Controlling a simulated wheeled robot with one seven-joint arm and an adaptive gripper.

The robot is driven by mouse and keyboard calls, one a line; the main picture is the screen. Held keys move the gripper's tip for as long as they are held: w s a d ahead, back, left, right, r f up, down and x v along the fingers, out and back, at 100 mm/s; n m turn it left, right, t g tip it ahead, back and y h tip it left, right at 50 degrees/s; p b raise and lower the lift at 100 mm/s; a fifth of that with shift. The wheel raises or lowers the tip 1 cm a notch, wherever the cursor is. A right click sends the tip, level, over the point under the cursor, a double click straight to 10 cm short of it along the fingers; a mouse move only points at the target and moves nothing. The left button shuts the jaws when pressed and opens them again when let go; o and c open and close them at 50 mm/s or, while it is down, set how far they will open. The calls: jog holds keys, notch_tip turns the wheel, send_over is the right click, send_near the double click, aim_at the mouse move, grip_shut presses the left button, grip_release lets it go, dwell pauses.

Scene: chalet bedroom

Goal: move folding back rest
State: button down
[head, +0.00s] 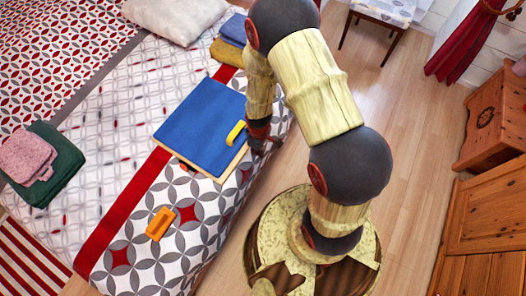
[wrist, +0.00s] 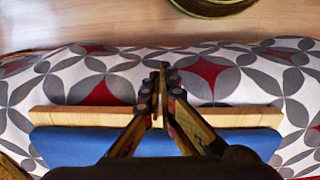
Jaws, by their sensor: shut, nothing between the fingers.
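The folding back rest appears to be the flat blue panel with a pale wooden edge (head: 200,122), lying on the bed near its right side. In the wrist view its blue face (wrist: 80,147) and wooden edge run across the picture below and behind my fingers. My gripper (wrist: 162,75) is shut and empty, its fingertips reaching past the wooden edge over the patterned bedspread. In the head view my gripper (head: 266,145) is at the panel's right edge, partly hidden by my arm. I cannot tell whether it touches the panel.
Folded cloths (head: 229,50), a pillow (head: 176,15) and a green item with a pink cloth (head: 55,165) also lie there. Wooden furniture (head: 490,220) stands right; the floor between is clear.

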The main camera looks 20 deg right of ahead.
aim_at(189, 114)
jog(key=shift+w+a, duration=0.7)
jog(key=shift+w, duration=0.2)
jog(key=w+a, duration=0.6)
jog(key=w, duration=0.3)
jog(key=w+a+b, duration=0.1)
jog(key=w+a, duration=0.5)
jog(key=w, duration=0.2)
jog(key=w+a, duration=0.7)
jog(key=w, duration=0.2)
jog(key=shift+w+r, duration=0.2)
jog(key=shift+w, duration=0.1)
jog(key=shift+s, duration=0.1)
